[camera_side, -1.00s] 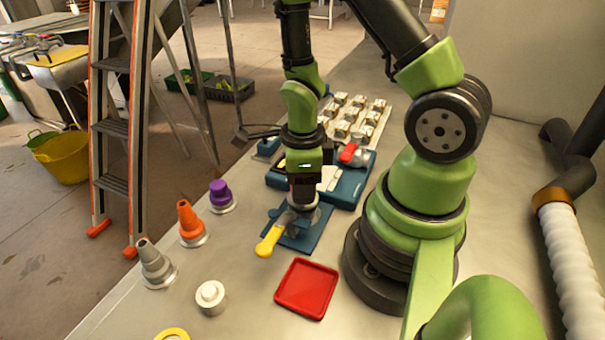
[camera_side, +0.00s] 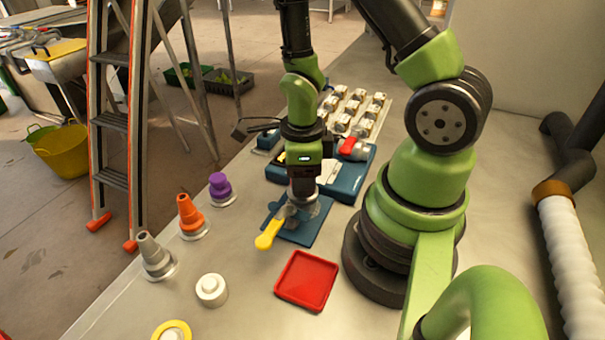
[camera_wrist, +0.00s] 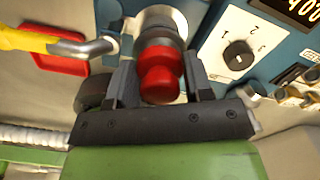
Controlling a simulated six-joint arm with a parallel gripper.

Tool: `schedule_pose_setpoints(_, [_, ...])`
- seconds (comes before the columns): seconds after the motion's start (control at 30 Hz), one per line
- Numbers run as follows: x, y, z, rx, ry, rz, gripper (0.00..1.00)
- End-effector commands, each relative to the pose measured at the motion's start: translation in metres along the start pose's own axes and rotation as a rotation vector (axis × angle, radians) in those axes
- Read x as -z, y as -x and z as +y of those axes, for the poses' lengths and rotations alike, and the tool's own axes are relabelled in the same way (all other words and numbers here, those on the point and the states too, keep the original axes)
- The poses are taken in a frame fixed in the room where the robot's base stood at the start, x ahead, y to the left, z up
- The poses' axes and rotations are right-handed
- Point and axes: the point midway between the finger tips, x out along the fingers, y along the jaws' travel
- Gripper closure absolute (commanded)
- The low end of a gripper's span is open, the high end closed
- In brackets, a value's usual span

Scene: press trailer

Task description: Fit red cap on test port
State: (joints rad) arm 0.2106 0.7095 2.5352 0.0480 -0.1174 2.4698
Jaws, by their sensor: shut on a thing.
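The red cap (camera_wrist: 160,76) sits between the two fingers of my gripper (camera_wrist: 159,85) in the wrist view, and the gripper is shut on it. A dark grey round part (camera_wrist: 160,38) on a silver flange (camera_wrist: 165,17) shows just beyond the cap, in line with it. I cannot tell whether cap and port touch or how far the cap is seated. In the side view my gripper (camera_side: 303,188) points down over the blue plate (camera_side: 300,234), which carries the silver fitting with the yellow lever (camera_side: 268,232). The fingers hide the red cap there.
A blue panel (camera_wrist: 255,40) with a dial stands close on the right in the wrist view. An empty red tray (camera_side: 306,281) lies in front of the plate. Orange (camera_side: 190,214), purple (camera_side: 221,188) and grey (camera_side: 154,254) cone parts and a white cap (camera_side: 211,289) stand left.

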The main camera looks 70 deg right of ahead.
Motion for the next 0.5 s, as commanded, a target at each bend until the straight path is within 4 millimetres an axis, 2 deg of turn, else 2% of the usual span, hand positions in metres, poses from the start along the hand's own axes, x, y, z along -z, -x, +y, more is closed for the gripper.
schedule_pose_setpoints(0.5, [-0.0002, -0.0087, -0.0002, 0.0, 0.0, 0.001, 0.89])
